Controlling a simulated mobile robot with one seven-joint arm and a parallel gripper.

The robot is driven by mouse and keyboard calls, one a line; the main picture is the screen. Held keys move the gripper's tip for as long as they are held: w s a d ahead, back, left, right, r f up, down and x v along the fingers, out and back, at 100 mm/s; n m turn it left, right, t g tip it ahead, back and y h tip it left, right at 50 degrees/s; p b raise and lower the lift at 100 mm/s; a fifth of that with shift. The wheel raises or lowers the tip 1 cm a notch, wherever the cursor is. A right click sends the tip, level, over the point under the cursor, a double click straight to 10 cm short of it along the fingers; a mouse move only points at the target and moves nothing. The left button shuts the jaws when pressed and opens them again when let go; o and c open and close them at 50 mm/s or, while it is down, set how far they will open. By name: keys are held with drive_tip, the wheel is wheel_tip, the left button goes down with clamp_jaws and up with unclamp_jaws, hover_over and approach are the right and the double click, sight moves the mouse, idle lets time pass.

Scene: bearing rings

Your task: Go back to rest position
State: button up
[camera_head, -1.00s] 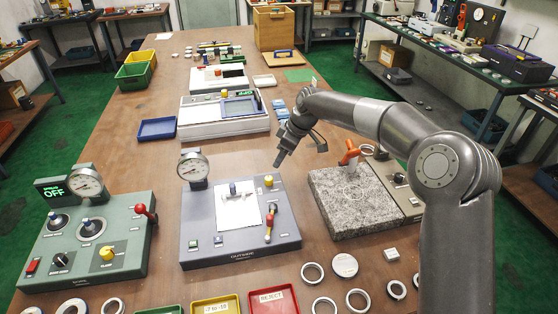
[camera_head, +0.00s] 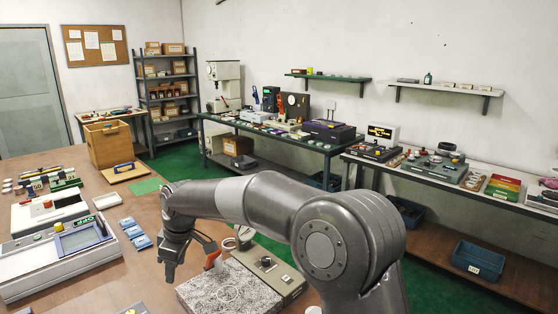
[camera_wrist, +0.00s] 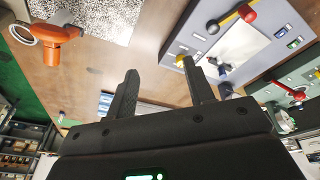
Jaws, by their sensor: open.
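My gripper (camera_head: 170,274) hangs over the brown worktable (camera_head: 150,206), by the left corner of the speckled granite block (camera_head: 232,292). Its two fingers stand apart with nothing between them in the wrist view (camera_wrist: 160,68). My arm reaches from the right foreground to the left and bends down at the wrist. An orange-handled tool (camera_head: 213,254) is at the granite block; in the wrist view it (camera_wrist: 60,29) shows with a ring at its end.
A white instrument (camera_head: 45,262) and small blue items (camera_head: 134,232) lie left of my gripper. A wooden box (camera_head: 108,147) stands at the table's far end. A green-topped bench (camera_head: 270,135) and a side bench (camera_head: 450,175) line the right wall. Green floor lies between.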

drive_tip(key=s+d+r+m+t+h, duration=0.1)
drive_tip(key=s+d+r+m, duration=0.2)
drive_tip(key=d, duration=0.5)
drive_tip(key=s+d+r+m+t, duration=0.1)
drive_tip(key=s+d+r+m, duration=0.15)
drive_tip(key=d, duration=0.65)
drive_tip(key=s+d+r+m+t+h, duration=0.1)
drive_tip(key=s+d+r+m, duration=0.2)
drive_tip(key=d, duration=0.5)
drive_tip(key=s+d+f+m+t, duration=0.1)
drive_tip(key=s+d+m, duration=0.7)
drive_tip(key=s+d, duration=0.8)
drive_tip(key=shift+s+d+f+m+t+h, duration=0.15)
drive_tip(key=shift+s+f+m+t+h, duration=0.25)
drive_tip(key=shift+f, duration=0.35)
drive_tip(key=shift+c, duration=0.2)
